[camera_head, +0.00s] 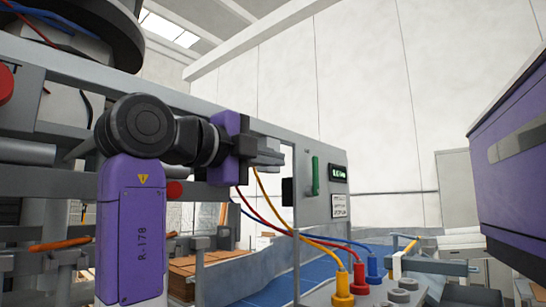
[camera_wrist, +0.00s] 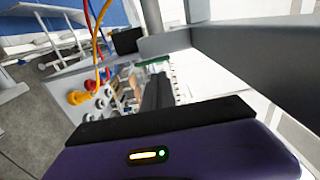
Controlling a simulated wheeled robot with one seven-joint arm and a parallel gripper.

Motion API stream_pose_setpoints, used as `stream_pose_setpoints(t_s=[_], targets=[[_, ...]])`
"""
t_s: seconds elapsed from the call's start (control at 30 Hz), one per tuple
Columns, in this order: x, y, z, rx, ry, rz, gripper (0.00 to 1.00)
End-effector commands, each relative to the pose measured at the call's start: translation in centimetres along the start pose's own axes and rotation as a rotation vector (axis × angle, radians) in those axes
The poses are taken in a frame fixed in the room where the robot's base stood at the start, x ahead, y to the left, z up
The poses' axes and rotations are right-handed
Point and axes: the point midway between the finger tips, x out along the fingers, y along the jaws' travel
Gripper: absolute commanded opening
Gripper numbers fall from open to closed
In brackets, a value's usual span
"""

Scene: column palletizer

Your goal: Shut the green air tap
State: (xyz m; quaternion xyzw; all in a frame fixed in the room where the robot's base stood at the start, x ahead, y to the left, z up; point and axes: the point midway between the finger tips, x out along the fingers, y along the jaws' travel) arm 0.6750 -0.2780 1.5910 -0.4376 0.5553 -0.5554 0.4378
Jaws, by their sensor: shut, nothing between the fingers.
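The green air tap (camera_head: 315,175) is a slim green handle standing upright on the face of a grey panel (camera_head: 325,212), in the head view. My gripper (camera_head: 280,156) is at the end of my purple arm, just left of the tap, with a visible gap between them. Its grey fingers are shut with nothing between them. In the wrist view my dark fingers (camera_wrist: 158,90) point away from the purple wrist housing.
A small display (camera_head: 338,173) and a label plate (camera_head: 339,205) are right of the tap. Red, yellow and blue hoses run below my gripper to red (camera_head: 360,280), yellow (camera_head: 342,290) and blue (camera_head: 373,268) fittings. A grey frame beam (camera_head: 190,110) passes behind my arm.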

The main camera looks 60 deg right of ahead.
Motion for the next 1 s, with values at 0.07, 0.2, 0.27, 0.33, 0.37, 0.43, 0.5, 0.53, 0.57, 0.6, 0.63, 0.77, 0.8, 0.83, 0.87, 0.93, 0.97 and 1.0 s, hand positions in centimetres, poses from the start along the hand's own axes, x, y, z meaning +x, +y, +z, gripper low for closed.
stream_pose_setpoints(t_s=[0.07,0.2,0.27,0.33,0.37,0.43,0.5,0.53,0.57,0.6,0.63,0.77,0.8,0.83,0.87,0.93,0.97,1.0], targets=[[1.8,-0.2,-0.1,0.000,0.004,0.002,0.00],[4.5,-0.2,-0.1,-0.001,0.004,0.002,0.00],[5.7,-0.2,-0.1,0.000,0.003,0.001,0.00],[7.0,-0.2,-0.1,-0.001,0.003,0.001,0.00],[7.5,-0.2,-0.1,-0.001,0.003,0.001,0.00],[8.6,-0.2,-0.1,-0.002,0.003,0.001,0.00],[9.4,-0.2,-0.1,-0.002,0.002,0.000,0.00],[9.8,-0.2,-0.1,-0.002,0.003,0.000,0.00],[10.1,-0.2,-0.1,-0.001,0.003,0.000,0.00],[10.4,-0.1,-0.1,-0.001,0.002,0.000,0.00],[10.6,-0.1,0.0,-0.001,0.001,0.000,0.00],[11.0,0.0,0.0,-0.001,0.000,0.000,0.00],[11.1,0.0,0.0,-0.001,0.000,0.000,0.00],[11.1,0.0,0.0,-0.001,0.000,0.000,0.00],[11.1,0.0,0.0,-0.001,0.000,0.000,0.00],[11.1,0.0,0.0,-0.001,0.000,0.000,0.00],[11.1,0.0,0.0,-0.001,0.000,0.000,0.00],[11.1,0.0,0.0,-0.001,0.000,0.000,0.00]])
